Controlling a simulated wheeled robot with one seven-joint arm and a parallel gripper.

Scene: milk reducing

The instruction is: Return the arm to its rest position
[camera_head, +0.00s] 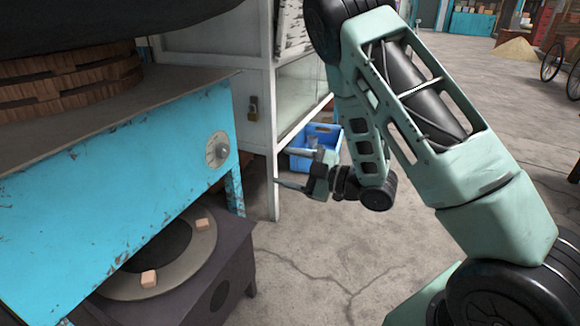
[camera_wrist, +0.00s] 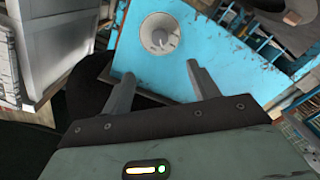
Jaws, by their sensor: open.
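My gripper (camera_head: 296,170) is at the end of my folded green arm, right of the stove and in front of the cabinet. Its two fingers are apart with nothing between them. In the wrist view my gripper (camera_wrist: 160,85) points toward the blue stove panel (camera_wrist: 200,45) and its round dial (camera_wrist: 159,34), with space between them. The arm reaches down from the top and right side of the head view.
The blue stove (camera_head: 130,190) with a dial (camera_head: 217,149) stands at the left. A large dark pan (camera_head: 100,25) sits above it and a burner box (camera_head: 240,250) below. A blue crate (camera_head: 318,160) is behind my gripper. Concrete floor (camera_head: 310,265) is clear in front.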

